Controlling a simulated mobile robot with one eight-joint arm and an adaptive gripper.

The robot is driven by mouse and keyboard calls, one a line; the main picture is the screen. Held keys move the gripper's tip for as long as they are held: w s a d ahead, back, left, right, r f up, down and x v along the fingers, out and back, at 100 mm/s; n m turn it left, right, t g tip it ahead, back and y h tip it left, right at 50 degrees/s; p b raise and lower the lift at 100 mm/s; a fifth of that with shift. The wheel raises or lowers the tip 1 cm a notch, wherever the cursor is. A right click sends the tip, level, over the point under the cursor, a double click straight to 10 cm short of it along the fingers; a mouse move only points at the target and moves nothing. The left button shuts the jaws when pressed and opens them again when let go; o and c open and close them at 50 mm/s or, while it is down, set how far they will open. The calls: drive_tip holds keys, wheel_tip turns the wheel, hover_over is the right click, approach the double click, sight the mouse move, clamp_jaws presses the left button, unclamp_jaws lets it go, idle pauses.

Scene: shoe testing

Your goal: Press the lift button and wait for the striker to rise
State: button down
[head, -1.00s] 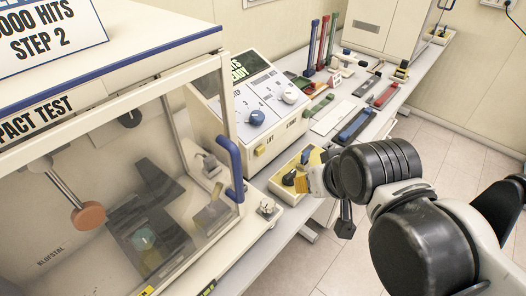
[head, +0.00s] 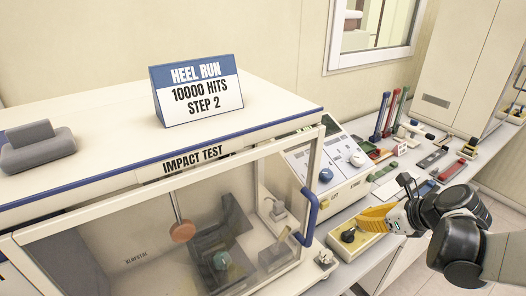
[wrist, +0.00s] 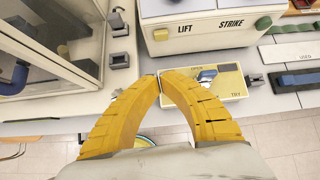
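The yellow lift button (wrist: 160,34) is beside the LIFT label on the front of the control box (wrist: 205,12); it also shows small in the head view (head: 321,205). The striker (head: 183,231) is an orange-brown disc on a rod, hanging inside the clear-fronted impact test chamber (head: 316,160). My gripper (wrist: 158,77) has yellow fingers whose tips come together with nothing visible between them. In the wrist view the tips appear below the lift button, apart from it. In the head view my gripper (head: 364,219) is over the bench by the yellow plate.
A green button (wrist: 263,22) is beside the STRIKE label. The chamber's blue handle (head: 309,215) sticks out nearby. Coloured strips and tools lie on the bench to the right.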

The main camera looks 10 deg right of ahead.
sight(325, 205)
drive_tip(key=shift+d+m, duration=0.15)
drive_tip(key=shift+m, duration=0.25)
drive_tip(key=b+x, duration=0.3)
drive_tip(key=x, duration=0.7)
drive_tip(key=shift+b, duration=0.35)
drive_tip(key=shift+w+a+b, duration=0.1)
drive_tip(key=shift+w+a, duration=0.15)
drive_tip(key=shift+w, duration=0.4)
drive_tip(key=shift+w+a+b, duration=0.15)
drive_tip(key=shift+w+a, duration=0.1)
drive_tip(key=shift+w, duration=0.45)
drive_tip(key=shift+w+a+b, duration=0.1)
drive_tip(key=shift+w+a, duration=0.15)
drive_tip(key=shift+w, duration=0.4)
